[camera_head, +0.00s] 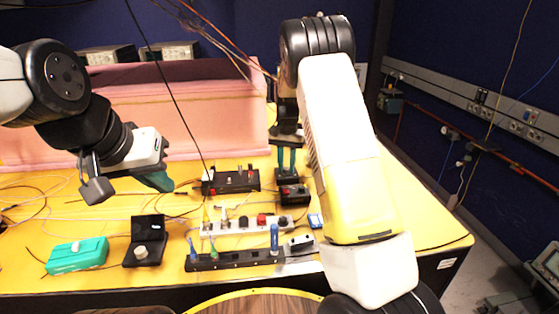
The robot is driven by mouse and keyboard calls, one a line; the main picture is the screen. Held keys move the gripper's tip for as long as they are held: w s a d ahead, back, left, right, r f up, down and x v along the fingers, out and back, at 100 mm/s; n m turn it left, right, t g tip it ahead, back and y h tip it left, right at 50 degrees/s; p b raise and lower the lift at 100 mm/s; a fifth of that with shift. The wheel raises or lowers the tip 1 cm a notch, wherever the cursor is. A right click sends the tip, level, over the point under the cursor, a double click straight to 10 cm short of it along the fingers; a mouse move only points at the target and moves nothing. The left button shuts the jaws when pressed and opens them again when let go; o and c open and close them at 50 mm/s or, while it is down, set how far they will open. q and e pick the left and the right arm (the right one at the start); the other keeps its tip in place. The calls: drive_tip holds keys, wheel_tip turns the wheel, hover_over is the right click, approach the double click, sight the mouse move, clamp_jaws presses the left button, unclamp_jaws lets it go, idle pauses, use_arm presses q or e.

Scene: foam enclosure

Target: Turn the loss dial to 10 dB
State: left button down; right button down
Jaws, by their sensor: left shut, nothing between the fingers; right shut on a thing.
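My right gripper (287,172) points down at a small dark box (297,195) on the yellow table. Its teal fingers are shut on a small knob on top of that box, probably the loss dial. The fingers hide most of the knob, and its scale and setting are too small to read. My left gripper (158,182) is shut and empty, above the left part of the table and apart from everything there.
A black stand with a pale knob (142,252) and a teal case (77,255) sit front left. A power strip (240,226), a black tool rack (235,261) and another black box (231,182) stand mid-table. Pink foam (180,105) walls the back.

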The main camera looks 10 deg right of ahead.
sight(286, 168)
drive_tip(key=c, duration=1.2)
unclamp_jaws()
drive_tip(key=shift+o, duration=0.2)
drive_tip(key=shift+r, duration=0.1)
wheel_tip(286, 168, up, 7)
drive_tip(key=shift+r, duration=0.35)
